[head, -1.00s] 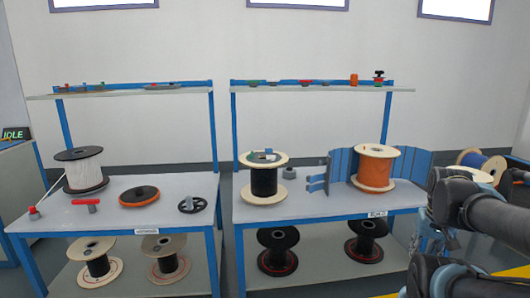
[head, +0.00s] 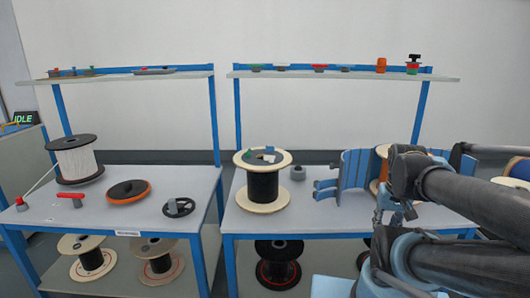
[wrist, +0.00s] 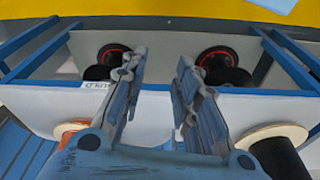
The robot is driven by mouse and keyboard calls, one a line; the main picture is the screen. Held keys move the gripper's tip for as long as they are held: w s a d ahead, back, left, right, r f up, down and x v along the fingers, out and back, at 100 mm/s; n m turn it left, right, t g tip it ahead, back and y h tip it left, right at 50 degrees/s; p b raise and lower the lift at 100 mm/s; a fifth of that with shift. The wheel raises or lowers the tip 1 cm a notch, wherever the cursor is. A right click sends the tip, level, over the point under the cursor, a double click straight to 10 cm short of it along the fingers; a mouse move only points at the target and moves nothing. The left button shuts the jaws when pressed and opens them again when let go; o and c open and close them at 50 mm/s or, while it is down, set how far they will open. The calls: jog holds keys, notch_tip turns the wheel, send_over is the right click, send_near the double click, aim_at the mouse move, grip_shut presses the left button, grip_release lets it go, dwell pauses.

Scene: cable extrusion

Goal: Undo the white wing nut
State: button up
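A small white piece (head: 269,149) lies on top of the pale wooden spool of black cable (head: 264,185), among small green and grey-blue pieces. It may be the white wing nut, but it is too small to tell its shape. Another small white piece (head: 280,66) is on the upper right shelf. My gripper (wrist: 157,68) is open and empty in the wrist view, its two fingers well apart over the table. The black-cable spool's edge shows at the lower right there. In the head view my arm is at the right, with the fingers (head: 394,215) small and partly hidden.
A blue hinged guard (head: 355,170) stands right of the black spool, with a mostly hidden orange spool (head: 382,165) behind my arm. A grey ring-like part (head: 298,172) sits between. Another bench (head: 90,215) stands left. Open table lies in front of the guard.

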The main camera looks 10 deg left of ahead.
jog(key=shift+w, duration=0.2)
jog(key=w+a+r+m, duration=0.1)
jog(key=w+a+r, duration=0.2)
jog(key=r, duration=0.3)
jog(key=w+a+r+m, duration=0.2)
jog(key=w+a+r, duration=0.1)
jog(key=w+r, duration=0.15)
notch_tip(320, 180, up, 18)
jog(key=m+g, duration=0.2)
jog(key=m, duration=0.7)
send_over(269, 158)
jog(key=f, duration=1.7)
jog(key=shift+w+d+f, duration=0.1)
jog(key=shift+w, duration=0.3)
jog(key=shift+c, duration=0.5)
